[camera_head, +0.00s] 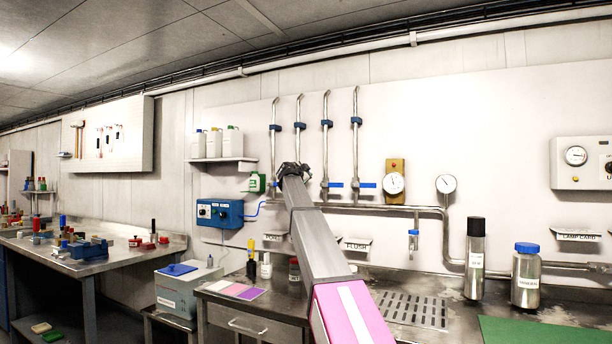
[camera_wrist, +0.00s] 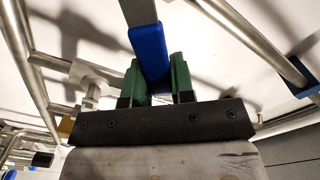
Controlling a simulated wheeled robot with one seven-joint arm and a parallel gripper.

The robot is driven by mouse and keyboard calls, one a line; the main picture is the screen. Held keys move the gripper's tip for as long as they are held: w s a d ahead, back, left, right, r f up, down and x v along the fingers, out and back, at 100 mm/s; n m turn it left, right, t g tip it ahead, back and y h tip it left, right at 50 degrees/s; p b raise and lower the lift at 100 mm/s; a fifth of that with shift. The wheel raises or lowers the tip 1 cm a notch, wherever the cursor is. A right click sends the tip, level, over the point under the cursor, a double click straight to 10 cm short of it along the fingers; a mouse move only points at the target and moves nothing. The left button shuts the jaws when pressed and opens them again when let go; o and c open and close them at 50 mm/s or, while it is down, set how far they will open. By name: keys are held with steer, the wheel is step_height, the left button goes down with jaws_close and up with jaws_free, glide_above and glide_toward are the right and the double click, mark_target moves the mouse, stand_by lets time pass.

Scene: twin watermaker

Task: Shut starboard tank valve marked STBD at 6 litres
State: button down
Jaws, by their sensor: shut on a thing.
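My gripper (camera_wrist: 158,84) is shut on a blue valve handle (camera_wrist: 147,48) in the wrist view. Its two green-padded fingers stand on either side of the blue sleeve, and the handle's bare metal part runs up out of the picture. The other two valves show blue levers, the middle one (camera_head: 336,185) and the right one (camera_head: 368,185), both pointing right. I cannot read a STBD mark, and the label below is partly hidden by my arm.
A horizontal pipe (camera_head: 420,209) runs under the valves. A blue control box (camera_head: 219,213) is on the wall at left. Bottles (camera_head: 475,260) and a drain grille (camera_head: 412,310) are on the steel counter below.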

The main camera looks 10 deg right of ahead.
steer(key=c, duration=1)
jaws_free()
steer(key=shift+o, duration=0.2)
steer(key=v, duration=1.1)
